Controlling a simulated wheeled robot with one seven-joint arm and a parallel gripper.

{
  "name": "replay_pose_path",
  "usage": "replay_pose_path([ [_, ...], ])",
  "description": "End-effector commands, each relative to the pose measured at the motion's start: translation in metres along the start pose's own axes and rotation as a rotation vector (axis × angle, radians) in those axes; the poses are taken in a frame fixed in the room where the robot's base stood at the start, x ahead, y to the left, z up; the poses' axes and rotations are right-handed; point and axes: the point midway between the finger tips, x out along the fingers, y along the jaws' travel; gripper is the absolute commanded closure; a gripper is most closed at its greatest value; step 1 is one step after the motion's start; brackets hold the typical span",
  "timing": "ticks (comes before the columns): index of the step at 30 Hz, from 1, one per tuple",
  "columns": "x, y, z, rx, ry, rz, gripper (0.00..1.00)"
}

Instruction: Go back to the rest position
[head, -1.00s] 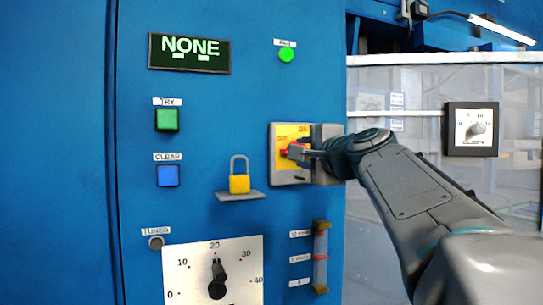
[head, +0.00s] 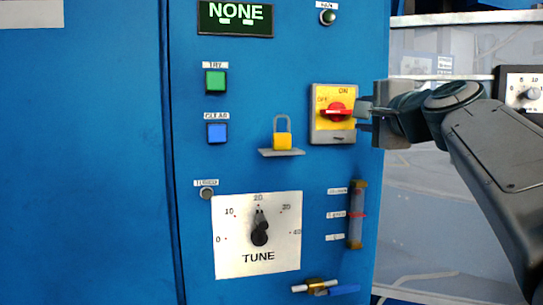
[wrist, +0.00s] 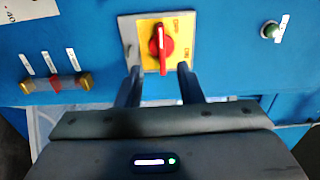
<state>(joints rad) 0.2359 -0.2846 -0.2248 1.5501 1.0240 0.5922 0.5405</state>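My gripper (head: 364,115) is open and empty, just right of the rotary switch on the blue cabinet. In the wrist view my two fingers (wrist: 159,88) stand apart, with the switch's red handle (wrist: 162,46) beyond their tips. The handle also shows in the head view (head: 337,112), lying level on its yellow plate (head: 322,130), toward the OFF label side. The fingers look clear of the handle.
The cabinet also carries a yellow padlock (head: 282,141) on a small shelf, green (head: 215,81) and blue (head: 217,132) buttons, a TUNE dial (head: 285,255), a tube gauge (head: 356,220) and an unlit lamp (head: 327,17). A square meter (head: 524,91) stands right, behind my arm.

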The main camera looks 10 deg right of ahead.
Motion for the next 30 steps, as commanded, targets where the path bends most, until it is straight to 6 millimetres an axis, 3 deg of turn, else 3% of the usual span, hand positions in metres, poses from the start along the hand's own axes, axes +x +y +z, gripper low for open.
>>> replay_pose_path([
  [2, 0.002, 0.007, 0.005, -0.023, -0.013, 0.032, 0.66],
  [5, 0.007, 0.033, 0.023, -0.103, -0.058, 0.130, 0.66],
  [8, 0.006, 0.079, 0.053, -0.244, -0.146, 0.286, 0.66],
  [11, -0.007, 0.136, 0.086, -0.422, -0.271, 0.458, 0.66],
  [15, -0.047, 0.211, 0.124, -0.685, -0.477, 0.678, 0.66],
  [21, -0.124, 0.292, 0.148, -1.038, -0.780, 0.918, 0.66],
  [25, -0.160, 0.321, 0.149, -1.186, -0.914, 1.004, 0.66],
  [30, -0.179, 0.336, 0.147, -1.261, -0.985, 1.045, 0.66],
])
